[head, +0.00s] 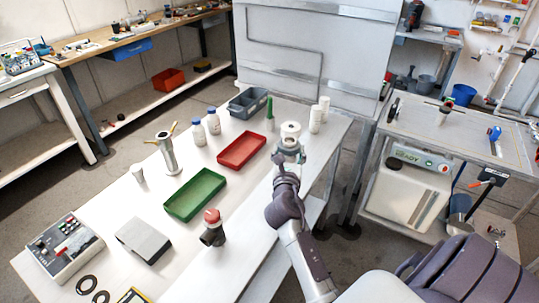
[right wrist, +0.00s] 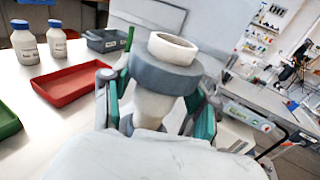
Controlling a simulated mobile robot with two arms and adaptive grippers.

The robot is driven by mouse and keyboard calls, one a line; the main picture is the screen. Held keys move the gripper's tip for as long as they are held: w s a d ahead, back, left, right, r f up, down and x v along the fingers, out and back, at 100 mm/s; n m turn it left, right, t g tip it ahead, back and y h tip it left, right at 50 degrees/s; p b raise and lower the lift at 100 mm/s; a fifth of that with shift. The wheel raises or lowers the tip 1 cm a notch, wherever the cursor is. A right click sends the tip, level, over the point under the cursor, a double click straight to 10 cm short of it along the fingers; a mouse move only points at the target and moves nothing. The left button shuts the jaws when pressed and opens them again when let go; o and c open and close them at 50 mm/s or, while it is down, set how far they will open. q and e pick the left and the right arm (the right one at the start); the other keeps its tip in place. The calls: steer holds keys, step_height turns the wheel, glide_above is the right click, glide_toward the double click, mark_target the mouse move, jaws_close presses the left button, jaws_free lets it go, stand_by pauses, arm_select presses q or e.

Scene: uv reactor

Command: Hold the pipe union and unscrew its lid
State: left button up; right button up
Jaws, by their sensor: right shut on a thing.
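The pipe union (head: 291,129) is a white, round fitting with an open top. In the right wrist view the pipe union (right wrist: 153,108) stands upright, with a wide grey ring (right wrist: 163,75) around it below its white rim. My right gripper (head: 290,153) is shut on the pipe union's white lower body, below the grey ring. The gripper's green-lined fingers also show on both sides of it in the right wrist view (right wrist: 158,115). I cannot tell whether the union touches the table. My left gripper is not in view.
A red tray (head: 241,163) and a green tray (head: 195,212) lie left of my right arm. Two white bottles (head: 198,134), a grey bin (head: 248,103), a green cylinder (head: 269,114) and white cylinders (head: 316,120) stand nearby. A red-topped dark fitting (head: 212,236) stands nearer the front.

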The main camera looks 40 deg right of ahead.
mark_target(298, 151)
steer(key=shift+s+d+r, duration=0.85)
steer(key=shift+s, duration=0.05)
steer(key=o, duration=0.7)
jaws_close()
steer(key=s+a+n+t+y, duration=0.2)
steer(key=s+a+n+y, duration=0.2)
steer(key=a, duration=0.9)
steer(key=s+a+n+t+y, duration=0.2)
steer(key=s+a+n+y, duration=0.2)
steer(key=s+a+y, duration=0.4)
steer(key=s+a, duration=0.2)
steer(key=a, duration=0.4)
steer(key=shift+s+f+n+t+y, duration=0.2)
steer(key=shift+s+n+t+y, duration=0.1)
steer(key=shift+s+n+t, duration=0.1)
